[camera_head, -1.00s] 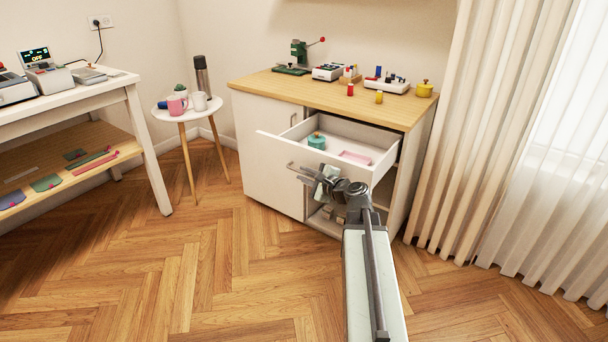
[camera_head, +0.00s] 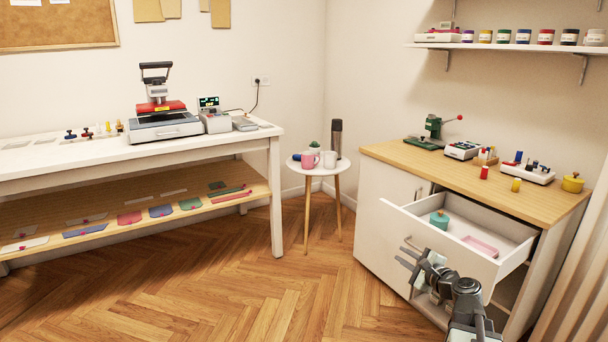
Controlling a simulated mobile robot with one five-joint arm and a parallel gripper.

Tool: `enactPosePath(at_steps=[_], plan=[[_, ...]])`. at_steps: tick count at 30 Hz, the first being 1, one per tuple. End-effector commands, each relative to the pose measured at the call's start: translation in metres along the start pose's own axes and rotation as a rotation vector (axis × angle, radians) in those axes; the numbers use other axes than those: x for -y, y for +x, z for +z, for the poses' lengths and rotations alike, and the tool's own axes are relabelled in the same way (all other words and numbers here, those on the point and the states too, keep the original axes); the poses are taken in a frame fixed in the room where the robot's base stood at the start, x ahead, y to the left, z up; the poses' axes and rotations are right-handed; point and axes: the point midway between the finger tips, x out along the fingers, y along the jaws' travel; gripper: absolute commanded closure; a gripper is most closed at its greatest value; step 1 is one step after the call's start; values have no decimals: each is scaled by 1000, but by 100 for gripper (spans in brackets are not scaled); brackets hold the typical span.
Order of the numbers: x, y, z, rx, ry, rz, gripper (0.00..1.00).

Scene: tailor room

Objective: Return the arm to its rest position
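My gripper (camera_head: 408,257) is at the lower right, in front of the open drawer (camera_head: 397,219) of the white cabinet. Its two fingers point left and stand apart, with nothing seen between them. They are close to the drawer's handle (camera_head: 412,245); whether they touch it I cannot tell. My arm reaches up from the bottom edge of the picture. The drawer holds a teal round pot (camera_head: 439,220) and a pink tray (camera_head: 481,246).
The cabinet's wooden top (camera_head: 480,184) bears a green press (camera_head: 432,132), spools and small boxes. A round side table (camera_head: 318,167) with mugs and a flask stands left of it. A long white workbench (camera_head: 90,155) is at the left. The floor (camera_head: 230,295) between is clear.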

Motion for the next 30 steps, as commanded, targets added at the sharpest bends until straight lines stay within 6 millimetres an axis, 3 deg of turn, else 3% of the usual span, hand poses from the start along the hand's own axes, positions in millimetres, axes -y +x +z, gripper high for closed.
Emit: enactPosePath(at_steps=[1,3,7,11,12,15,18,23,30], plan=[[-22,22,37,45,-31,47,82],[-62,44,80,91,-120,149,82],[-150,59,141,180,-402,390,82],[-231,45,167,270,-749,654,82],[-252,36,168,298,-861,741,82],[-287,7,153,353,-1113,950,82],[-299,-26,122,393,-1306,1152,82],[-297,-82,78,521,-1516,1449,82],[-233,-98,120,549,-1532,1439,82]])
